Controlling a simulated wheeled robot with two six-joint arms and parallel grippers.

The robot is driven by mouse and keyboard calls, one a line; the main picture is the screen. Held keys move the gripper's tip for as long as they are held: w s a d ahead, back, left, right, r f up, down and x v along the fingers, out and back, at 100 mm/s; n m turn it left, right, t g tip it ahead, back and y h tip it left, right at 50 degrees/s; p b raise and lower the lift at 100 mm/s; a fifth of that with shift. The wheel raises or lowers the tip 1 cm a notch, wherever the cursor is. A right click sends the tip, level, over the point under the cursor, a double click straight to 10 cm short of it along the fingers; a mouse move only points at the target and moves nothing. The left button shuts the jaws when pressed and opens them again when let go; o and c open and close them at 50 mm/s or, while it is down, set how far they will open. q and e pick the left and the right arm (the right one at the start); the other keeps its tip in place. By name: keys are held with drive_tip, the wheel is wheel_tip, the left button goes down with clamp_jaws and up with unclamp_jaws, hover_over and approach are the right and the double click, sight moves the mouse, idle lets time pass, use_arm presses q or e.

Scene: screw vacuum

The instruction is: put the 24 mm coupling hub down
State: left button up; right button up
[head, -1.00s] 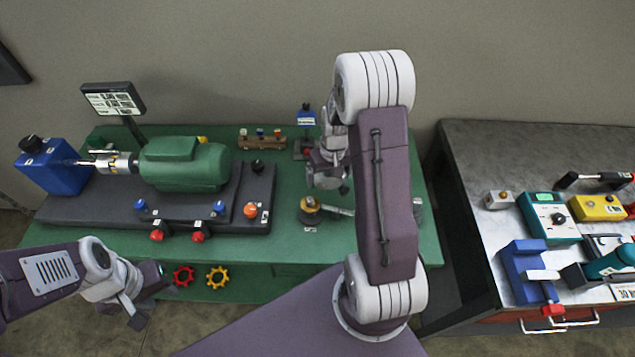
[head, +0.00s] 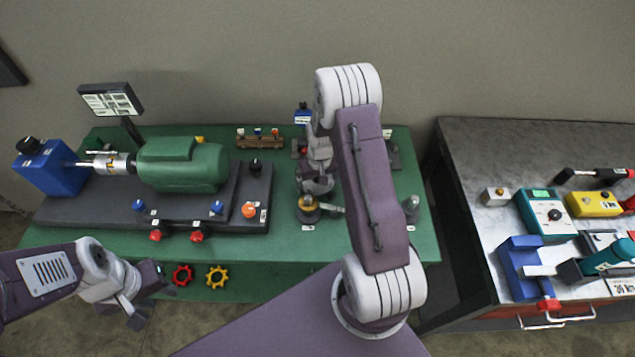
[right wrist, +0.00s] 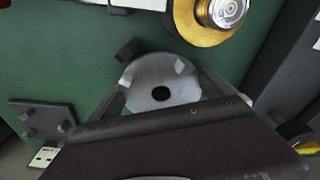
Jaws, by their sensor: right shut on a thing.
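The coupling hub shows in the right wrist view as a silver disc (right wrist: 182,90) with a dark centre bore. My right gripper (right wrist: 160,88) is shut on it, with a finger on either side. In the head view my right gripper (head: 316,186) is over the right part of the green bench (head: 375,240), close behind a brass-coloured round piece (head: 308,210). I cannot make out the hub there. My left gripper (head: 138,308) hangs in front of the bench at the lower left, its finger gap unclear.
The brass piece with a silver top (right wrist: 212,22) is close to the hub in the right wrist view. A dark pegged plate (right wrist: 42,118) lies at left. The green motor (head: 183,163) is left of my right gripper. A grey-topped cabinet (head: 470,165) stands right, beyond a gap.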

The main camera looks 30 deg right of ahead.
sight(319, 186)
drive_tip(key=o, duration=1.6)
drive_tip(key=shift+f, duration=0.1)
drive_tip(key=shift+o, duration=0.2)
wheel_tip(319, 186, up, 12)
drive_tip(key=s, duration=0.1)
drive_tip(key=shift+s+a+r+p, duration=0.2)
drive_tip(key=shift+s+a+p, duration=0.05)
drive_tip(key=shift+p, duration=0.15)
